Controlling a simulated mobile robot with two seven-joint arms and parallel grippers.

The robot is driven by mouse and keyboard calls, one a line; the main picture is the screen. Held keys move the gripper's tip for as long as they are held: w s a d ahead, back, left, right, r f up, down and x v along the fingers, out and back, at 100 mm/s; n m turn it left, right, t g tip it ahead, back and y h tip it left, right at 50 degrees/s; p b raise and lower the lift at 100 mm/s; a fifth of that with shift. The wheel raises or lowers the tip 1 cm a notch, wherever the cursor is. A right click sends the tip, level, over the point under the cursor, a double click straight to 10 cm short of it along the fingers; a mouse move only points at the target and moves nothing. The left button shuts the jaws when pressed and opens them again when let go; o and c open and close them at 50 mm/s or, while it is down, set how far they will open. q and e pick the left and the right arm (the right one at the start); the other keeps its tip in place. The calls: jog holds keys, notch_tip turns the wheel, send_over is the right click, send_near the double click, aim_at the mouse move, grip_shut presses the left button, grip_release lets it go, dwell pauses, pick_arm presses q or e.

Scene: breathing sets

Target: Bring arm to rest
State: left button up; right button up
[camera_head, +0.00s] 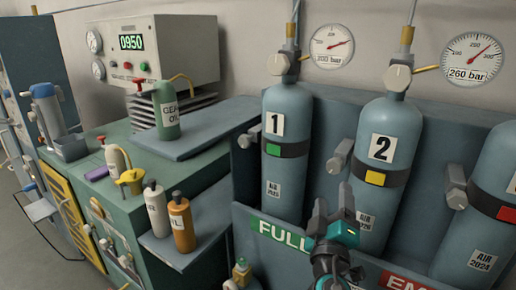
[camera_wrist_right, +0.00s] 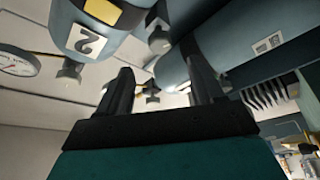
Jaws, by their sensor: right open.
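My right gripper (camera_head: 334,205) is in the lower middle of the head view, in front of the rack of cylinders. Its jaws are open, pointing up, with nothing visible between them. In the right wrist view both fingers of the right gripper (camera_wrist_right: 161,85) stand apart. Cylinder 1 (camera_head: 285,190) stands to the left behind the gripper, and cylinder 2 (camera_head: 392,125) stands to the right behind it. Cylinder 2 also shows upside down in the wrist view (camera_wrist_right: 115,18). My left gripper is not in view.
The rack's front panel (camera_head: 256,248) carries a "FULL" sign. A third cylinder (camera_head: 490,200) stands at the right edge. Two gauges (camera_head: 332,46) hang on the wall.

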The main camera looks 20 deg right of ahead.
jog(key=s+a+f+g+y+p, duration=0.1)
jog(key=s+a+f+y, duration=0.3)
jog(key=f, duration=0.4)
jog(key=s+a+f+m+g+y, duration=0.1)
jog(key=s+a+f+g+y, duration=0.2)
jog(key=s+f, duration=0.4)
jog(key=s+a+f+m+g+y+p, duration=0.1)
jog(key=s+a+f+g+y, duration=0.2)
jog(key=f, duration=0.6)
jog(key=s+a+y, duration=0.1)
jog(key=s+y, duration=0.1)
jog(key=shift+s+a+f+y+p, duration=0.2)
jog(key=shift+a+y+p, duration=0.1)
jog(key=shift+a+y, duration=0.1)
jog(key=shift+w, duration=0.1)
